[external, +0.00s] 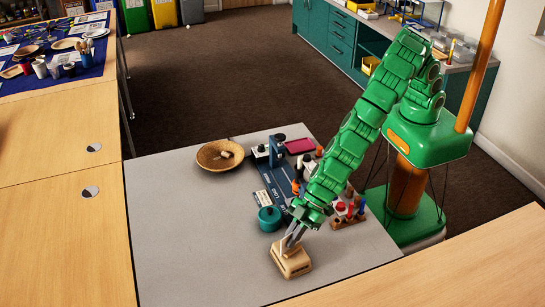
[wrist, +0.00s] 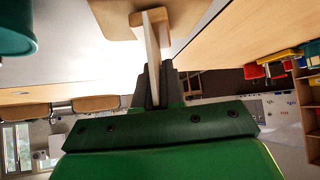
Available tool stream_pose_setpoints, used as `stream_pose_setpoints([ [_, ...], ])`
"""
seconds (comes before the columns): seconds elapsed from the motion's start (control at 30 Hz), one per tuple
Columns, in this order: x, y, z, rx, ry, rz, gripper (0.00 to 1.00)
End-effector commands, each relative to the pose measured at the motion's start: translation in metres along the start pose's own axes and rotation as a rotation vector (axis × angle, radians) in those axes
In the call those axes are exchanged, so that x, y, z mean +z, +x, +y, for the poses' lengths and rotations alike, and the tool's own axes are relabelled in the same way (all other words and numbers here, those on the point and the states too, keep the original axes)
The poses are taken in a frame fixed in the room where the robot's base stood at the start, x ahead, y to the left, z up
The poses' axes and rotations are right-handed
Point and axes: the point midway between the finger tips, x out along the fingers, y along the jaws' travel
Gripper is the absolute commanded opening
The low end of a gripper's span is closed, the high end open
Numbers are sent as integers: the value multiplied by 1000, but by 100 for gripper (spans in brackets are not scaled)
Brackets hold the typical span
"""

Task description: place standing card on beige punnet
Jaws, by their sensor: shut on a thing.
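The standing card (wrist: 153,42) shows edge-on in the wrist view as a thin pale panel between my fingers. Its far end is at a tan wooden block (external: 291,264), at the front of the grey table; the block also shows in the wrist view (wrist: 120,18). I cannot tell whether the card is seated in the block or clear of it. My gripper (external: 292,239) is shut on the card, right above the block. A round tan basket (external: 207,163), which looks to be the beige punnet, sits at the table's back left with a small pale item inside.
Behind my gripper are a teal round pot (external: 269,218), a dark blue stand (external: 276,155), a magenta tray (external: 300,145) and a wooden rack (external: 347,221) of colored pieces. The grey table's (external: 185,235) left front is clear.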

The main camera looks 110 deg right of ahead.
Motion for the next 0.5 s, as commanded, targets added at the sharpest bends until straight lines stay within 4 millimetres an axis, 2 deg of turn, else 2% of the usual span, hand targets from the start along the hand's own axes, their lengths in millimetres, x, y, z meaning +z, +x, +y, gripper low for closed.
stream_pose_setpoints([
  [0.13, 2, 2, 0, 0, 1, -1, 0],
  [0.2, 2, 2, 0, 0, 1, -1, 16],
  [0.33, 2, 2, 0, 0, 1, -1, 34],
  [0.5, 2, 2, 0, 0, 0, -1, 34],
])
